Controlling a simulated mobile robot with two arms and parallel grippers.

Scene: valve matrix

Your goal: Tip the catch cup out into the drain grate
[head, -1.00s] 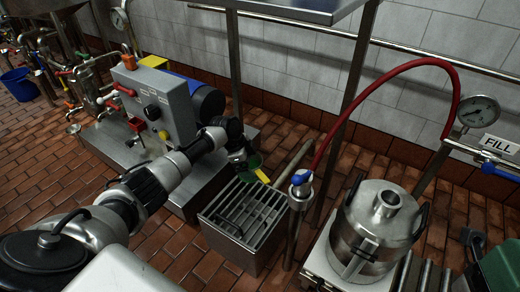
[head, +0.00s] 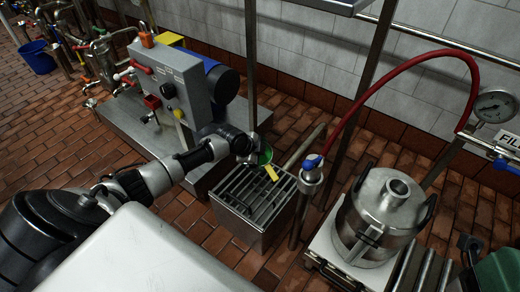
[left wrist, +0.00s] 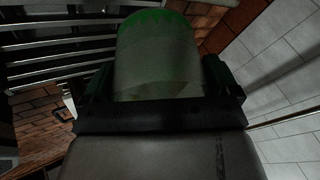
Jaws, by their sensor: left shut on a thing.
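The catch cup (head: 265,155) is green and small in the head view, above the back edge of the drain grate. In the left wrist view the cup (left wrist: 160,55) is greyish and translucent with a green edge, between my fingers. My left gripper (head: 252,150) is shut on it; the fingers also show in the left wrist view (left wrist: 155,98). The cup looks tilted; its contents are hidden. The drain grate (head: 252,195) is a metal box with slats on the floor, and its slats show at upper left of the wrist view. My right gripper is not in view.
A grey control box (head: 170,88) stands on a metal plinth left of the grate. A post with a blue-topped fitting (head: 312,168) and red hose (head: 400,72) stands close on the right. A steel vessel (head: 385,215) is further right. A thin yellow piece (head: 271,172) shows by the cup.

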